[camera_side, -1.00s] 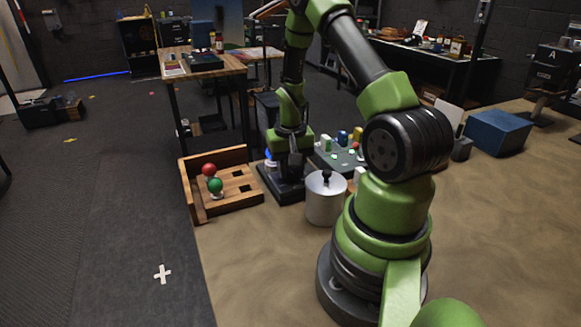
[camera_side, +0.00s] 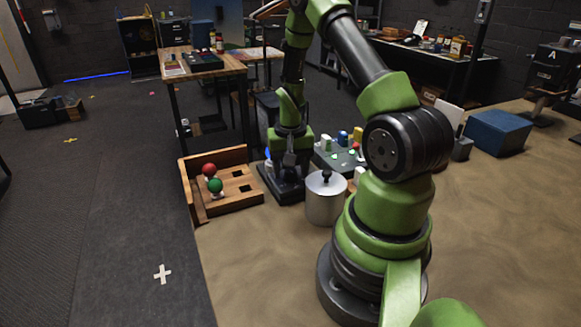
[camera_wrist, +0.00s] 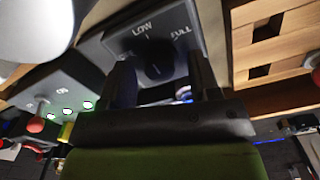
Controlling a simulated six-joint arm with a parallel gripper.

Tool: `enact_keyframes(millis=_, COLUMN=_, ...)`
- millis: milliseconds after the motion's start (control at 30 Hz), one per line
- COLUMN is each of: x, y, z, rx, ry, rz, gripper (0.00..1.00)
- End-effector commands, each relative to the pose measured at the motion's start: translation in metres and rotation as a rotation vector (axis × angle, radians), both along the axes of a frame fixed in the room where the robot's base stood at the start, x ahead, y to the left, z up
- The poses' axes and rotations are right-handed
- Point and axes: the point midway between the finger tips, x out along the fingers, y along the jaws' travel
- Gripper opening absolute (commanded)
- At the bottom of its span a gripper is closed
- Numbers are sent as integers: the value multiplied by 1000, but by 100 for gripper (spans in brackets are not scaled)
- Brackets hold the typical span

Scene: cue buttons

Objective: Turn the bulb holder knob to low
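The bulb holder is a dark grey box with a round black knob (camera_wrist: 158,62) on its top, printed LOW and FULL, with a third label partly hidden by a finger. A tick mark stands below LOW; I cannot make out the knob's setting clearly. My gripper (camera_wrist: 160,82) has one finger on each side of the knob in the wrist view; whether both touch it is unclear. In the side view the bulb holder's dark base (camera_side: 287,192) is under my gripper (camera_side: 288,168), which hides the knob there. A bluish glow shows beside the right finger in the wrist view.
A wooden tray (camera_side: 228,206) with a red bulb (camera_side: 209,170) and a green bulb (camera_side: 215,186) stands left. A metal canister (camera_side: 325,205) stands close on the right. A grey button box (camera_side: 334,161) with coloured parts is behind it. Bare table lies in front.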

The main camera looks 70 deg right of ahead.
Motion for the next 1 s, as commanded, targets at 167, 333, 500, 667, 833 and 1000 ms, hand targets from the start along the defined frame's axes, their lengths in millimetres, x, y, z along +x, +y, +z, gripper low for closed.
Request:
enact_keyframes(millis=167, x=0, y=0, z=1, rx=1, ry=1, rz=0, gripper=57)
enact_keyframes(millis=333, x=0, y=0, z=16, rx=-2, ry=-2, rz=0, gripper=57)
enact_keyframes(millis=500, x=1, y=-1, z=48, rx=-4, ry=-5, rz=0, gripper=57)
enact_keyframes(millis=667, x=0, y=0, z=76, rx=-4, ry=-3, rz=1, gripper=57)
enact_keyframes(millis=833, x=0, y=0, z=95, rx=-2, ry=-2, rz=0, gripper=57)
enact_keyframes(millis=1000, x=0, y=0, z=100, rx=0, ry=0, rz=1, gripper=57)
